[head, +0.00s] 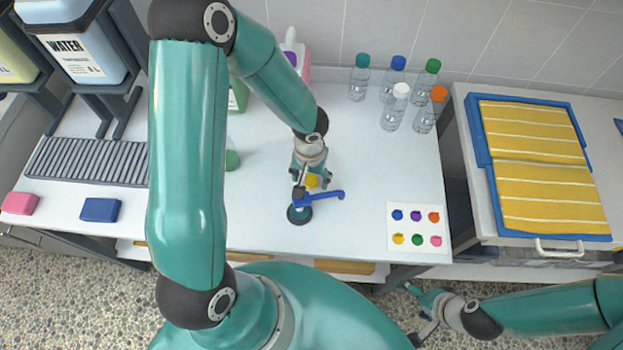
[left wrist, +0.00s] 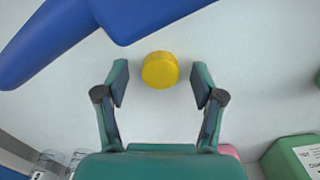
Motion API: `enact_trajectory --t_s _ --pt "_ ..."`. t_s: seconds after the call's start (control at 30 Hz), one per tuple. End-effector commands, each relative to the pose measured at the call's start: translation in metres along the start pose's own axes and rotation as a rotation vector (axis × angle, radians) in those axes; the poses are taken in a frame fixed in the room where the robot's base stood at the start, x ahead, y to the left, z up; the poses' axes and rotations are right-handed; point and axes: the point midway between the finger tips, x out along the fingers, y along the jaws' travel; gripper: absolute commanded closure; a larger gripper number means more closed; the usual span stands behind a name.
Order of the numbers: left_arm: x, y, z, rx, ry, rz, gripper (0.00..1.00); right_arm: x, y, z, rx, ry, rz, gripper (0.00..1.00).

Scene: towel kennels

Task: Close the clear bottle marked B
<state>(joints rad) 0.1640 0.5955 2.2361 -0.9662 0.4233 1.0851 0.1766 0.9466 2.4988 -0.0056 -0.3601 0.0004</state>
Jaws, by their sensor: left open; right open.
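A round yellow cap (head: 311,180) shows at my left gripper (head: 306,178) over the white table. In the left wrist view the yellow cap (left wrist: 160,70) lies between the open fingertips of my left gripper (left wrist: 160,88), with a gap on both sides. I cannot tell what is under the cap. Several clear bottles (head: 391,108) with teal, blue, green, white and orange caps stand upright at the back right. No letter B is readable on any of them. My right gripper (head: 418,312) is open and empty, low in front of the table.
A blue lever (head: 325,196) on a dark round base (head: 299,215) is close to my left gripper. A card with coloured dots (head: 417,227) lies at the right. A blue tray with yellow striped towels (head: 480,150) is further right. The table centre-right is clear.

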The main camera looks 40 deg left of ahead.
Motion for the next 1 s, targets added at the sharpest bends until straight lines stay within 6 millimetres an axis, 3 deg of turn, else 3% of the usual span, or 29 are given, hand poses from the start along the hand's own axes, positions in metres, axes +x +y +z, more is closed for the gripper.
enact_trajectory --t_s 0.13,0.37,0.77,1.0 --pt "0.000 0.000 0.000 0.000 0.000 0.000 0.35 0.000 0.000 0.000 0.000 0.000 0.000 0.15" --pt "0.000 0.000 0.000 0.000 0.000 0.000 0.73 0.000 0.000 0.000 0.000 0.000 0.000 0.15" --pt "-0.002 0.001 0.000 0.000 0.001 0.000 0.73 0.000 0.000 0.000 0.000 0.000 0.000 0.15" --pt "-0.018 0.001 -0.001 0.002 0.004 -0.001 0.73 -0.004 -0.002 0.000 0.000 0.000 0.000 0.15"
